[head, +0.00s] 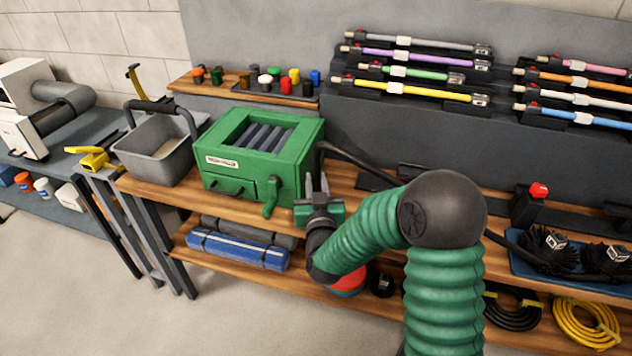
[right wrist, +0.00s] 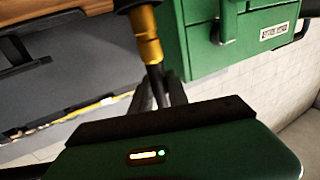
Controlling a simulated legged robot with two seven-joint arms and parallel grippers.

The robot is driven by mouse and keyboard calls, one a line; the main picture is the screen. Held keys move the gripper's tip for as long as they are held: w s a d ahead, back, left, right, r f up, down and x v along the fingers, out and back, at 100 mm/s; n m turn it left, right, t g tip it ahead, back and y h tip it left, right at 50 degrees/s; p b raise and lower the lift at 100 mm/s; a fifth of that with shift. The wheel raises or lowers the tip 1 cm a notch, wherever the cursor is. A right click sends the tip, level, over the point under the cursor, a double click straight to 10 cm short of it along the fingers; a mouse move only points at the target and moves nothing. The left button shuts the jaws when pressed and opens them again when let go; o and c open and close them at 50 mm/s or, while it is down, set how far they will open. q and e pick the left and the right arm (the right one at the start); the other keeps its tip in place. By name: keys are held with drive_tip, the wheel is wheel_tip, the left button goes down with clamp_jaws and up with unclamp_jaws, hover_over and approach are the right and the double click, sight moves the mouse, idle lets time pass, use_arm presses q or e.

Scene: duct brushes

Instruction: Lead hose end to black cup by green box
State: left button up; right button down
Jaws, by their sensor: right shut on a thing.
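The green box (head: 262,150) stands on the wooden bench, with a drawer and handle in front; it also shows in the right wrist view (right wrist: 240,30). My right gripper (head: 317,183) is just right of the box's front corner. In the right wrist view its fingers (right wrist: 160,92) are closed around a dark hose end with a brass-coloured fitting (right wrist: 148,38). A black hose (head: 350,158) curves from beside the box to the right. A small black cup (head: 308,88) stands among coloured ones behind the box; I see no other clear black cup beside it. My left gripper is out of view.
A grey basket (head: 158,148) stands left of the box. Coloured rods (head: 420,72) hang on the dark back panel. A blue roll (head: 238,250) lies on the lower shelf. A tray with black brushes (head: 545,245) is at right.

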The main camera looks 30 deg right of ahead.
drive_tip(key=shift+f+b, duration=1.7)
drive_tip(key=shift+f, duration=0.35)
drive_tip(key=c, duration=1.2)
unclamp_jaws()
